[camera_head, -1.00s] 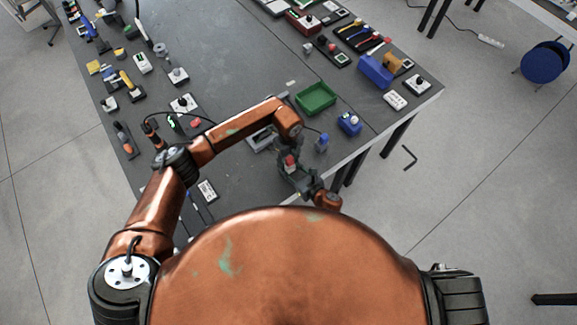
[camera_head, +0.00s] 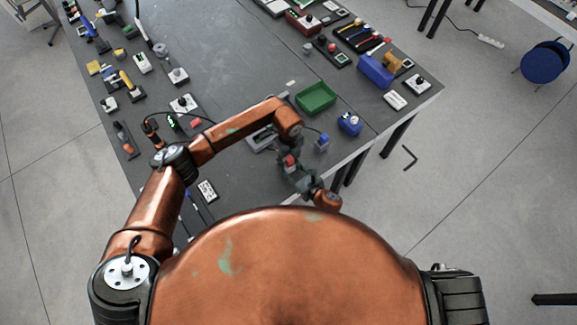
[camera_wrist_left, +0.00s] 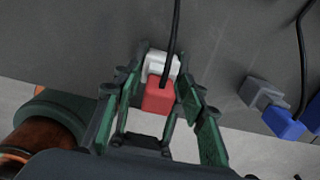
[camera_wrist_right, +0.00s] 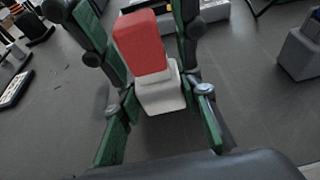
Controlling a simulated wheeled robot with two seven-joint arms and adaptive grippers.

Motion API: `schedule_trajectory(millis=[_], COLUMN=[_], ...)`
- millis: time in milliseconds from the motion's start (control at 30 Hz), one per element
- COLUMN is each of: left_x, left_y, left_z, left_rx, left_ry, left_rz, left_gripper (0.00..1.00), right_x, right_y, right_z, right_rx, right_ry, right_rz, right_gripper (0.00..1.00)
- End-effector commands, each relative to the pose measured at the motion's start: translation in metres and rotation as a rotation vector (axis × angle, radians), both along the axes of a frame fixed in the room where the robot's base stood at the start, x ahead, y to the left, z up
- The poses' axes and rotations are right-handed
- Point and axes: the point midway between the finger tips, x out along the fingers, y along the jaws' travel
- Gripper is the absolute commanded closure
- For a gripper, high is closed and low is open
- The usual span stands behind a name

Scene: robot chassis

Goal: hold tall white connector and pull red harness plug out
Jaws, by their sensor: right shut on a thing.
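The red harness plug (camera_wrist_right: 140,44) sits on the tall white connector (camera_wrist_right: 160,96) in the right wrist view. In the left wrist view the red plug (camera_wrist_left: 158,97) is in front of the white connector (camera_wrist_left: 160,65), with a black cable passing over them. My left gripper (camera_wrist_left: 160,90) has its fingers on both sides of the red plug, slightly apart from it and open. My right gripper (camera_wrist_right: 161,100) is shut on the white connector. In the head view the red plug (camera_head: 289,160) shows small among the grippers; the white connector is hidden there.
A blue plug on a grey connector (camera_head: 322,141) stands close to the right of the grippers. Many small parts line the dark table's left side. The table's right edge is close by.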

Motion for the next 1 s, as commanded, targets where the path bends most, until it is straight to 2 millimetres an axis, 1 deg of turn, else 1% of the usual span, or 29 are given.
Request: schedule_trajectory(millis=[33, 67, 533, 767, 800, 1000], left_x=[-0.0001, -0.0001, -0.0001, -0.0001, -0.0002, -0.0001], left_y=[-0.0001, 0.0000, 0.0000, 0.0000, 0.0000, 0.0000], left_z=[-0.0001, -0.0001, -0.0001, -0.0001, -0.0001, -0.0001], left_rx=[0.000, 0.000, 0.000, 0.000, 0.000, 0.000], left_ry=[0.000, 0.000, 0.000, 0.000, 0.000, 0.000], left_rz=[0.000, 0.000, 0.000, 0.000, 0.000, -0.001], left_gripper=[0.65, 0.67, 0.99, 1.00, 0.77, 0.64], right_x=[0.0000, 0.0000, 0.0000, 0.0000, 0.0000, 0.0000], right_y=[0.0000, 0.0000, 0.0000, 0.0000, 0.0000, 0.0000], right_z=[0.0001, 0.0001, 0.0001, 0.0001, 0.0001, 0.0001], right_rx=[0.000, 0.000, 0.000, 0.000, 0.000, 0.000], right_ry=[0.000, 0.000, 0.000, 0.000, 0.000, 0.000], right_rz=[0.000, 0.000, 0.000, 0.000, 0.000, 0.000], right_gripper=[0.92, 0.92, 0.92, 0.92, 0.92, 0.92])
